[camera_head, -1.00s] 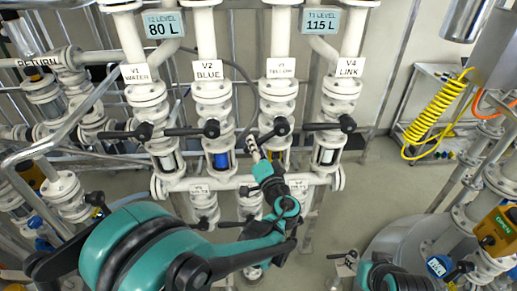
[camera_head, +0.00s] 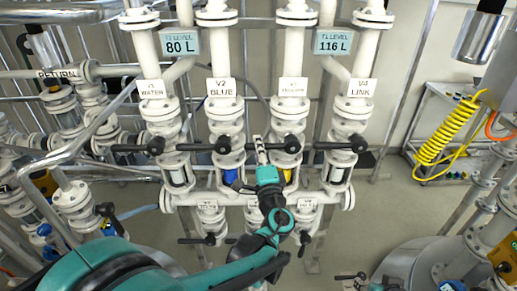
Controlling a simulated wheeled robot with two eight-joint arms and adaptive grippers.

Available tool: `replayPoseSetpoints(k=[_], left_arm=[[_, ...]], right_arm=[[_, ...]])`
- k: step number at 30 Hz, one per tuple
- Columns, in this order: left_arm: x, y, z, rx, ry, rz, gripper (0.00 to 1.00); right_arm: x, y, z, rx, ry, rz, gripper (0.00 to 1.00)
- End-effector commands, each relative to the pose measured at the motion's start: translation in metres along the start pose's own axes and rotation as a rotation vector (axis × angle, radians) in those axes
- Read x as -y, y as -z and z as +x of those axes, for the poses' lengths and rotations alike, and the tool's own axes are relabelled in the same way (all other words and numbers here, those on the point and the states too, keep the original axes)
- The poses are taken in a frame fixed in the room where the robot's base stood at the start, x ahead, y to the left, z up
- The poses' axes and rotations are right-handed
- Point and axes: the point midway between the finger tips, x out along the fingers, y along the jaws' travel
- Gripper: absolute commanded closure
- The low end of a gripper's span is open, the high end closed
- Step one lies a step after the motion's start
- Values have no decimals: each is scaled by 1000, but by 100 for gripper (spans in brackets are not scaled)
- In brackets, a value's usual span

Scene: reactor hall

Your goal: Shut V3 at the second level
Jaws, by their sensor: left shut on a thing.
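Valve V3, with its label V3 (camera_head: 292,86), is on the third white pipe from the left in the upper valve row. Its black lever (camera_head: 278,147) points left from the pivot and looks about level, across the pipe. My left gripper (camera_head: 261,152) comes up from below and is shut on the lever's outer end, which it partly hides. A sight glass below V3 shows yellow (camera_head: 288,176). The T1 level display (camera_head: 333,42) reads 116 L, and the T2 level display (camera_head: 180,42) reads 80 L. My right gripper is not in view.
V2's lever (camera_head: 202,147) lies level close to the left of my gripper, and V4's lever (camera_head: 335,146) lies to the right. A lower valve row (camera_head: 209,215) sits under the manifold. A yellow coiled hose (camera_head: 440,140) hangs at the right.

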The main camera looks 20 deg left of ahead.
Motion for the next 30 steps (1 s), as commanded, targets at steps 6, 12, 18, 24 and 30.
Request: replayPoseSetpoints(k=[6, 12, 18, 24, 30], left_arm=[[2, 0, 1, -2, 4, 14, 100], [2, 0, 1, -2, 4, 14, 100], [2, 0, 1, -2, 3, 13, 60], [1, 0, 0, -3, 2, 11, 60], [1, 2, -13, -6, 2, 11, 60]], right_arm=[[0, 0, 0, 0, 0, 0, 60], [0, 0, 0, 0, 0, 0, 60], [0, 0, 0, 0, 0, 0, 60], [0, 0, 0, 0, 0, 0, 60], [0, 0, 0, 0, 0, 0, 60]])
